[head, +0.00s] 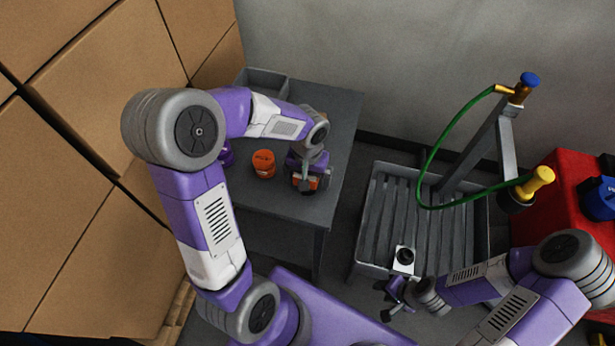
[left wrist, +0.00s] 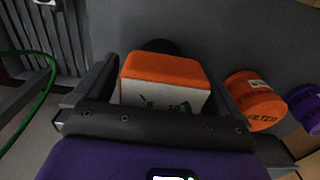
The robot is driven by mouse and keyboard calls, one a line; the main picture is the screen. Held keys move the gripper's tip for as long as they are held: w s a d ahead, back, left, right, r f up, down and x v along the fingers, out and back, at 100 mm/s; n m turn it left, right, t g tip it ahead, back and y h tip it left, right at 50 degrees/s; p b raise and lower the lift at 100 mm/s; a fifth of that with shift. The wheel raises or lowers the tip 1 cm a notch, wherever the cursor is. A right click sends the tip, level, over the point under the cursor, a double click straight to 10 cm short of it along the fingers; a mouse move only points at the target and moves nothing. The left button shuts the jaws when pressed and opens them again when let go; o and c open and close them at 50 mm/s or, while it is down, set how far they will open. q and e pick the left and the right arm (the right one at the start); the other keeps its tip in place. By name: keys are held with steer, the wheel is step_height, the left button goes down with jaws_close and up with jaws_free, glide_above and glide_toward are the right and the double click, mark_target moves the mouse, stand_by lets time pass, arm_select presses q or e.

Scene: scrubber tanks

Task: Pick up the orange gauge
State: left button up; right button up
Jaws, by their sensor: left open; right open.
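The orange gauge (left wrist: 165,85) is a block with an orange top and a white dial face with dark numbers and a green mark. In the head view only bits of the orange gauge (head: 314,183) show under my left gripper, on the grey table. My left gripper (head: 306,187) is over it from above. In the left wrist view the fingers of my left gripper (left wrist: 162,65) stand apart on either side of the gauge. Whether a finger touches it I cannot tell. My right gripper (head: 393,296) is open and away from the table, by the slatted tray.
An orange filter canister (head: 263,164) stands just left of the gauge, with a purple canister (head: 225,153) beyond it. A grey bin (head: 266,82) sits at the table's back. A white block with a black round part (head: 404,258) is on the slatted tray (head: 365,222). Cardboard boxes (head: 110,85) wall the left.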

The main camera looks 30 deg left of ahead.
arm_select(q)
steer(key=shift+f, duration=0.15)
steer(key=c, duration=1.1)
